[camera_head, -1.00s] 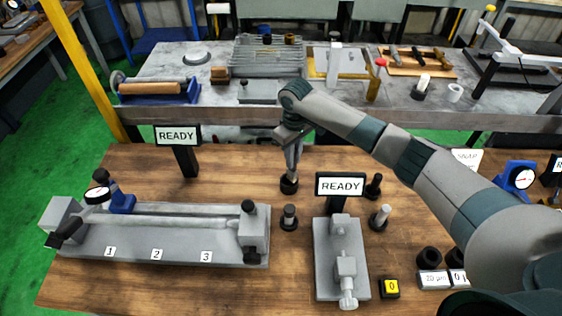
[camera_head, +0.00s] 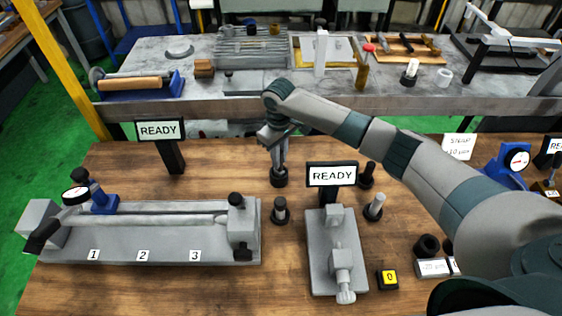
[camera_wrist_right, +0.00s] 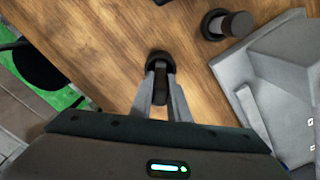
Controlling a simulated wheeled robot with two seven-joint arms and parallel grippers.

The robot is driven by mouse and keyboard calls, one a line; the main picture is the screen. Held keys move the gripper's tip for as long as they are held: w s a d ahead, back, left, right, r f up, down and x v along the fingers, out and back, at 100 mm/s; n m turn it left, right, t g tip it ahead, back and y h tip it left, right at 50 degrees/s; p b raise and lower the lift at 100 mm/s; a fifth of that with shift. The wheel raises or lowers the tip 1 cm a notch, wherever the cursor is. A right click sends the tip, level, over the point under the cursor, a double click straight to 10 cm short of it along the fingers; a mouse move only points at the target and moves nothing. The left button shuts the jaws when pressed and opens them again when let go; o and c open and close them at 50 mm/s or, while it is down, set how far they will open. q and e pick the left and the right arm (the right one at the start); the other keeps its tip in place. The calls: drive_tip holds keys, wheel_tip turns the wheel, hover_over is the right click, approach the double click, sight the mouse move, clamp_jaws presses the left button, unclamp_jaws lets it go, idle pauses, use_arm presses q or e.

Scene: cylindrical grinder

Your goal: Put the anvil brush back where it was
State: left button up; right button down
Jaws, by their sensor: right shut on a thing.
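My right gripper (camera_head: 278,160) points down over the wooden table, between the two READY signs. In the right wrist view its fingers (camera_wrist_right: 161,98) are shut on a dark upright piece, which I take to be the anvil brush (camera_wrist_right: 161,86). Its lower end is at a round black holder (camera_wrist_right: 160,62), which also shows in the head view (camera_head: 279,178). The fingers cover most of the brush, and I cannot tell whether it is fully seated. My left gripper is not in view.
A black-based post (camera_head: 280,211) stands just in front of the holder. A grey bench fixture (camera_head: 336,262) is to the right, behind it a READY sign (camera_head: 332,175). A long grey measuring bench (camera_head: 150,247) lies left. Bare wood lies left of the holder.

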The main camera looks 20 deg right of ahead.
drive_tip(key=shift+f, duration=0.25)
drive_tip(key=shift+a+r, duration=0.1)
drive_tip(key=c, duration=1.7)
unclamp_jaws()
drive_tip(key=shift+f, duration=0.2)
drive_tip(key=shift+r, duration=0.1)
wheel_tip(320, 180, up, 11)
drive_tip(key=b, duration=0.3)
drive_tip(key=shift+r+b, duration=0.3)
drive_tip(key=shift+r, duration=0.3)
